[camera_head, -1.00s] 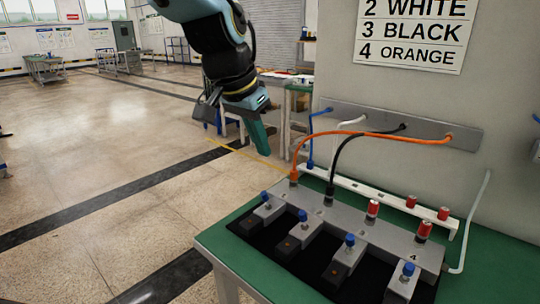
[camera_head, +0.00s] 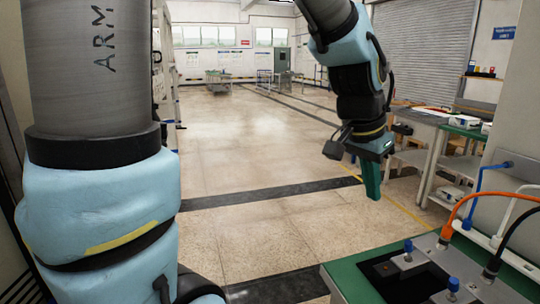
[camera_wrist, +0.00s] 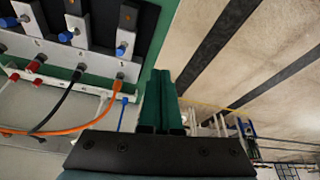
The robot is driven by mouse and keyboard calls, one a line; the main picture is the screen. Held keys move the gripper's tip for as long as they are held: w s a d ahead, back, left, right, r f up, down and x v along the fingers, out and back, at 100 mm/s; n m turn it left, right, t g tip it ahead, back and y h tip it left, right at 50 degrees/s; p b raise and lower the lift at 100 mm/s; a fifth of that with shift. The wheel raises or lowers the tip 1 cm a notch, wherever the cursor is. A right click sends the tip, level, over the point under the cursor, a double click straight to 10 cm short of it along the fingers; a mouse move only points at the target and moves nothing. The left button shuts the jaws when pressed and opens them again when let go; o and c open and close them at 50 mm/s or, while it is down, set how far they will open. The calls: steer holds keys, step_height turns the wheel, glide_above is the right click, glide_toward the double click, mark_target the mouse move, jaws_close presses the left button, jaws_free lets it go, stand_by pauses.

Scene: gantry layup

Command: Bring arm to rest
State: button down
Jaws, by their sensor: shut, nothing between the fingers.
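The wrist view also shows the green bench (camera_wrist: 150,20) with the terminal block, upside down.
An orange cable (camera_head: 462,207), a black cable (camera_head: 510,228) and a blue cable (camera_head: 474,190) run by the terminal block (camera_head: 428,257). Blue-knobbed clamps (camera_head: 408,250) stand on the bench. A side table (camera_head: 425,116) is behind. Open floor (camera_head: 260,235) lies left of the bench.

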steer(key=w+a+f+n+y, duration=0.1)
steer(key=a+f+n, duration=0.2)
steer(key=a, duration=0.6)
steer(key=w+a+f+n+y, duration=0.1)
steer(key=a+f+n, duration=0.3)
steer(key=a, duration=0.6)
steer(key=w+a+f+n+y, duration=0.1)
steer(key=w+a+f+n, duration=0.1)
steer(key=a, duration=0.7)
steer(key=shift+w+a+f+n, duration=0.3)
steer(key=shift+f+n, duration=0.35)
steer(key=shift+n, duration=0.45)
